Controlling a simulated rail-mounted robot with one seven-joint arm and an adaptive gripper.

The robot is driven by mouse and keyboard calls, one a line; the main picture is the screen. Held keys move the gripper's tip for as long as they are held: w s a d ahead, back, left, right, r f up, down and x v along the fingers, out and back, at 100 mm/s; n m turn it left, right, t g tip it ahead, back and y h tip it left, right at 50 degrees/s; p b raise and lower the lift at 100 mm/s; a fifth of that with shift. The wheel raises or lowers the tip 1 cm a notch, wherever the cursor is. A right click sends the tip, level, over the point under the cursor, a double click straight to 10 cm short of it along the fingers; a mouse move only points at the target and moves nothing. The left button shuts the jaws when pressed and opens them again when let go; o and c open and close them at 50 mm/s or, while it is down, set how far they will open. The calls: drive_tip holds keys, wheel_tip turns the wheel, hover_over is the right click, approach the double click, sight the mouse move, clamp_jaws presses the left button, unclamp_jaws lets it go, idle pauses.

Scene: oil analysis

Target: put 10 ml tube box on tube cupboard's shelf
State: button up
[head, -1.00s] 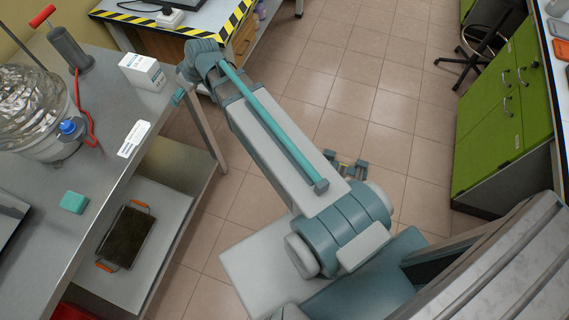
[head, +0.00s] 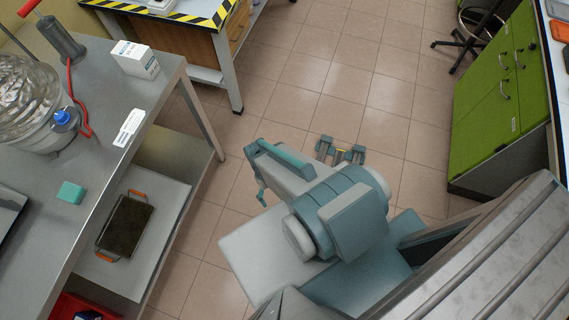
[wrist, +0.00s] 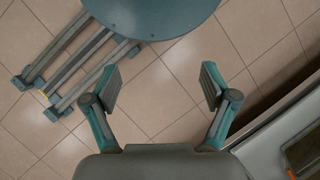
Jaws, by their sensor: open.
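A white box (head: 135,59) with printed labels stands upright on the metal table at the left in the head view. It may be the 10 ml tube box, but its print is too small to read. My gripper (wrist: 162,88) is open and empty above the tiled floor in the wrist view, its two fingers spread apart. In the head view the folded arm mostly hides it, to the right of the table and apart from the box. I cannot identify the tube cupboard or its shelf in these views.
The metal table (head: 101,178) also holds a glass vessel (head: 28,100), a white label card (head: 129,128) and a teal block (head: 70,192). A dark tray (head: 126,224) lies on its lower shelf. Green cabinets (head: 497,95) stand at right. Floor between is mostly clear.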

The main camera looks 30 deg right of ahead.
drive_tip(key=shift+o, duration=0.4)
drive_tip(key=s+d+f+g, duration=0.1)
drive_tip(key=s, duration=0.5)
drive_tip(key=shift+f, duration=0.15)
